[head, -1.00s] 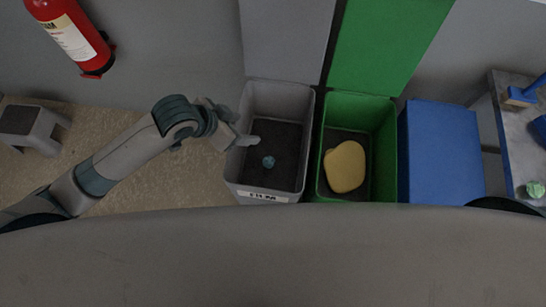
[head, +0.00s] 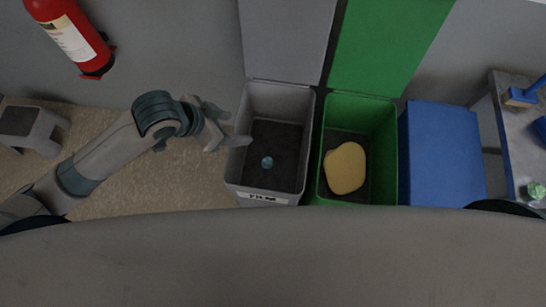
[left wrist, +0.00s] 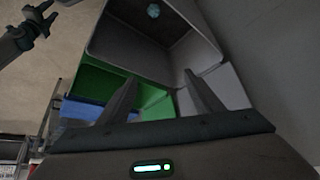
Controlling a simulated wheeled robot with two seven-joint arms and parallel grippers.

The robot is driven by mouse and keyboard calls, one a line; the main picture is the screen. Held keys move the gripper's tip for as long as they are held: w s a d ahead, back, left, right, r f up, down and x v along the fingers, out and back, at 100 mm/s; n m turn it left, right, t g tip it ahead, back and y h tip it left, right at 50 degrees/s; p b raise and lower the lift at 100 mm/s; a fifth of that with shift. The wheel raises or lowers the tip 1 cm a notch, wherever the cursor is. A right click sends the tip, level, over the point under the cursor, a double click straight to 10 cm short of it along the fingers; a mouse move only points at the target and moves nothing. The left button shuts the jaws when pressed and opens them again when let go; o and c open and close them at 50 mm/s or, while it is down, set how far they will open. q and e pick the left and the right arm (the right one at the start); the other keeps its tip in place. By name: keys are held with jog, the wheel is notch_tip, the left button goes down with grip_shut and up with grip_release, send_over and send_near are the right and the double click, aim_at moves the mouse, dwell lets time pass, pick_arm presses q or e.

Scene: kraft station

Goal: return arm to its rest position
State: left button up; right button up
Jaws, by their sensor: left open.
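My left arm (head: 105,155) comes in from the left in the head view. Its gripper (head: 228,128) is open and empty at the left rim of the grey bin (head: 233,165). In the left wrist view the two fingers (left wrist: 160,98) stand apart with nothing between them, and the grey bin (left wrist: 125,52) shows beyond. A small blue-grey crumpled ball (head: 267,162) lies on the floor of the grey bin; it also shows in the left wrist view (left wrist: 153,10).
A green bin (head: 384,150) with its lid up holds a yellow object (head: 345,168). A blue bin (head: 440,150) with its lid shut stands to its right. A table (head: 515,150) is at the far right, a grey stool (head: 30,125) at the far left. A fire extinguisher (head: 70,40) hangs on the wall.

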dwell(0.4)
pick_arm(q)
jog(key=s+a+f+n+y, duration=0.3)
jog(key=s+a+f+n, duration=0.15)
jog(key=s+a, duration=0.3)
jog(key=s+a+f+n+y, duration=0.2)
jog(key=s+a+f+n, duration=0.3)
jog(key=s, duration=0.4)
notch_tip(320, 180, down, 31)
jog(key=s+a+g, duration=0.1)
jog(key=s+g, duration=0.1)
jog(key=s+a+f, duration=0.1)
jog(key=s+f, duration=0.7)
jog(key=s+a+f+m+b, duration=0.1)
jog(key=s+a+f, duration=0.1)
jog(key=s+f, duration=0.6)
jog(key=shift+s+a+f+g+b, duration=0.3)
jog(key=shift+s+f+g, duration=0.1)
jog(key=shift+s, duration=0.35)
